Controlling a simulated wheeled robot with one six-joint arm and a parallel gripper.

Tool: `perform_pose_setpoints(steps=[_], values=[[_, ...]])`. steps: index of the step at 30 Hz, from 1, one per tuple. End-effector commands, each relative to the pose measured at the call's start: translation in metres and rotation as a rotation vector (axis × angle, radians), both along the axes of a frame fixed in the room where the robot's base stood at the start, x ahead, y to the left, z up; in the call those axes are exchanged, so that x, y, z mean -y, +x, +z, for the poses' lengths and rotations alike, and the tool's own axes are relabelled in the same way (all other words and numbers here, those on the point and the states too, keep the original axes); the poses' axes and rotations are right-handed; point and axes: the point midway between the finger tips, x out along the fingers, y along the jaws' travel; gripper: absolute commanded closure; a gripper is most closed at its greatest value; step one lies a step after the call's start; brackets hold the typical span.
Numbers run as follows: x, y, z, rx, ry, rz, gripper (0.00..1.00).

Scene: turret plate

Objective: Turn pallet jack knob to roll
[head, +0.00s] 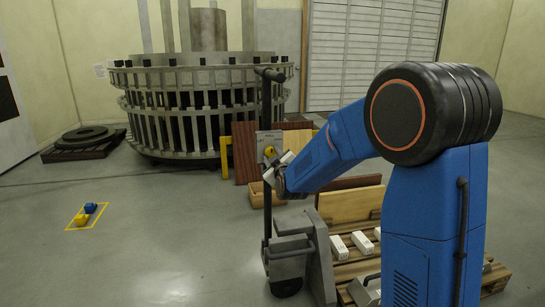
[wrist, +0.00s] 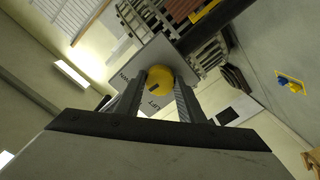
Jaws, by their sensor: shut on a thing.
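The yellow knob (wrist: 161,76) sits on a grey plate (wrist: 133,58) and lies between the two fingers of my gripper (wrist: 160,92) in the wrist view. The fingers are shut on it. A short dark mark shows on the knob's face; which label it points to I cannot tell. A label reading LIFT is near the knob, and another label is partly legible. In the head view the knob (head: 269,152) shows on the plate (head: 263,140) of the pallet jack (head: 267,215), with my gripper (head: 274,163) at it from the right.
A wooden pallet (head: 490,277) with white blocks (head: 338,247) stands behind the jack, partly hidden by my arm. A large round metal frame (head: 200,100) stands at the back. Blue and yellow objects (head: 84,216) lie in a yellow floor outline at left. The left floor is mostly clear.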

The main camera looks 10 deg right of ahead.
Motion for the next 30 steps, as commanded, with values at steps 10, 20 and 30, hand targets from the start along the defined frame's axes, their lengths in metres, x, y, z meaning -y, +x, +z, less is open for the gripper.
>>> perform_pose_setpoints(steps=[10, 20, 30], values=[[-0.0001, 0.0003, 0.0009, 0.001, -0.079, 0.000, 0.87], [-0.0001, 0.0004, 0.0011, 0.001, -0.084, 0.000, 0.87], [-0.0001, 0.0002, 0.0006, 0.001, -0.083, 0.001, 0.46]])
